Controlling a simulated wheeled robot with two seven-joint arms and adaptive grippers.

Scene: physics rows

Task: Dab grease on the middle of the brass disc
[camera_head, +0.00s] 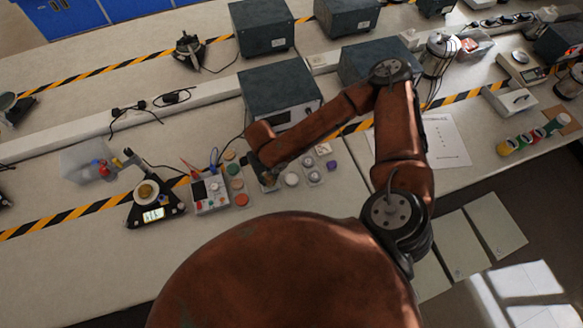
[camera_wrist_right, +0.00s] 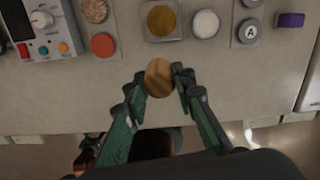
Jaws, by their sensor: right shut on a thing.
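A gold-brown disc, which looks like the brass disc (camera_wrist_right: 162,21), lies in a square holder at the top of the right wrist view. In the head view it is partly hidden by my right gripper. My right gripper (camera_wrist_right: 155,84) is shut on a round wooden-topped tool (camera_wrist_right: 159,78), seen end-on. The tool's lower end is hidden. In the wrist picture the tool shows below the disc, apart from it. A white round pad or pot (camera_wrist_right: 206,23) sits just right of the disc; I cannot tell whether it holds grease. My left gripper is not in view.
A control box (camera_head: 210,195) and an orange round piece (camera_head: 241,199) stand left of the disc. A lettered grey piece (camera_wrist_right: 249,32) and a purple block (camera_wrist_right: 290,20) lie to the right. The bench front is clear.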

